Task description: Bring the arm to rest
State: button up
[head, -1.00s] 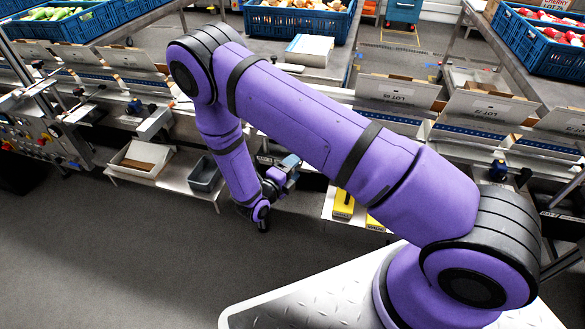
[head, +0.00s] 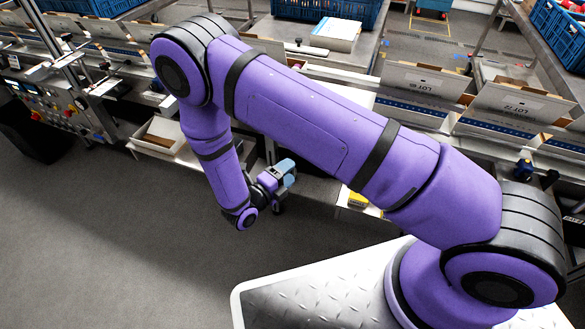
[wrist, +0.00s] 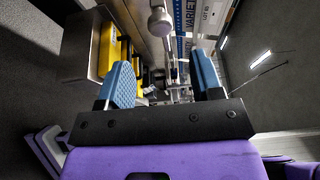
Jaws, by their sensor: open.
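My purple arm reaches from the lower right across the head view and bends down at its elbow. My gripper (head: 287,174) hangs at the front edge of the packing line, beside the lower shelf. In the wrist view my gripper (wrist: 163,83) shows two blue ribbed fingers set wide apart. The gap between them is empty, so it is open. In the head view the arm hides part of the line behind it.
Open cartons stand along the line, one marked LOT (head: 425,88). A yellow box (head: 357,201) sits on the lower shelf, and yellow boxes show in the wrist view (wrist: 108,50). A white tray (head: 158,137) lies left. The grey floor (head: 110,240) at front left is clear.

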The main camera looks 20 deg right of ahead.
jog(key=shift+r, duration=0.1)
dwell(0.4)
jog(key=s+d+r+m+g+y, duration=0.15)
jog(key=d+r+m+g, duration=0.25)
jog(key=r+m, duration=0.4)
jog(key=d+r+m+g+y, duration=0.2)
jog(key=d+r+m+g, duration=0.3)
jog(key=r, duration=0.6)
jog(key=s+d+r+m+g+y, duration=0.1)
jog(key=d+r+m+g, duration=0.1)
jog(key=r+m, duration=0.7)
jog(key=s+d+r+m+t+y, duration=0.2)
jog(key=s+r+m+y, duration=0.3)
jog(key=s+r+m, duration=0.4)
jog(key=s+d+r+m+t+y, duration=0.3)
jog(key=s+r+m+t+y, duration=0.1)
jog(key=s+r+m, duration=0.5)
jog(key=shift+s+d+r+m+t+y, duration=0.35)
jog(key=shift+s+m+y, duration=0.5)
jog(key=shift+m, duration=0.35)
jog(key=shift+a+f, duration=0.1)
